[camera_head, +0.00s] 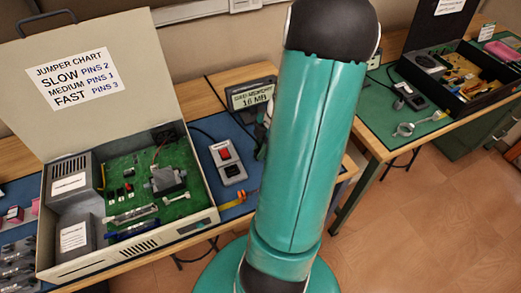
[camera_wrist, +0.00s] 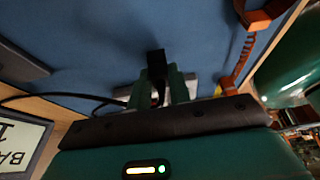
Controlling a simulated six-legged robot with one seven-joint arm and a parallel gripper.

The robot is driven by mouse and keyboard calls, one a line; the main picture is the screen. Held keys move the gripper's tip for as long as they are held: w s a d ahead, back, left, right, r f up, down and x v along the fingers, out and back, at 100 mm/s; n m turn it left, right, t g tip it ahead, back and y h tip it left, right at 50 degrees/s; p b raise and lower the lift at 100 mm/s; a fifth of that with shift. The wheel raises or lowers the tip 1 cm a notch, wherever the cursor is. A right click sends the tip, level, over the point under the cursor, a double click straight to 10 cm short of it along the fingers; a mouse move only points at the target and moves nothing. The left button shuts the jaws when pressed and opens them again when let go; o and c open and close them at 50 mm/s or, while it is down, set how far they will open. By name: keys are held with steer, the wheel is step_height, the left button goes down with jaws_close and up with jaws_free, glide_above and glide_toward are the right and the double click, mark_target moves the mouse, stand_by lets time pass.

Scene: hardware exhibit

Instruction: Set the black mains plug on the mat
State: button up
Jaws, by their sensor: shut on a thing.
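The black mains plug (camera_wrist: 156,62) shows in the wrist view as a small dark block between the two green fingertips of my gripper (camera_wrist: 158,82), which is shut on it. The blue mat (camera_wrist: 100,40) spreads behind the plug; I cannot tell if the plug touches it. A black cable (camera_wrist: 60,96) runs left from near the fingers. In the head view the blue mat (camera_head: 240,136) lies on the wooden bench. My teal arm hides the plug and most of my gripper there.
A grey box with a red switch (camera_head: 225,158) sits on the mat. The open case (camera_head: 210,217) with a circuit board stands at left. A dark display (camera_head: 252,98) is at the back. An orange-brown object (camera_wrist: 258,18) lies at the mat's edge.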

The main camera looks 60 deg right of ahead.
steer(key=shift+f, duration=0.4)
steer(key=shift+f, duration=0.15)
steer(key=o, duration=0.7)
steer(key=shift+o, duration=0.2)
steer(key=v, duration=1.2)
steer(key=w+a+r+m+h, duration=0.1)
steer(key=w+a+r, duration=0.2)
steer(key=a, duration=0.2)
steer(key=w+a+r+m+g+h, duration=0.1)
steer(key=w+a+r+m, duration=0.15)
steer(key=a, duration=0.35)
steer(key=w+a+r+m+h, duration=0.1)
steer(key=w+a+r, duration=0.15)
steer(key=a, duration=0.25)
steer(key=s+a+r+m+t, duration=0.1)
steer(key=a+r+m+t, duration=0.1)
steer(key=a, duration=0.7)
steer(key=s+a+r+m+t+h, duration=0.1)
steer(key=a+r+m, duration=0.4)
steer(key=a, duration=0.5)
steer(key=shift+s+r+t, duration=0.3)
steer(key=shift+s+t, duration=0.3)
steer(key=shift+s, duration=0.15)
steer(key=shift+a, duration=0.15)
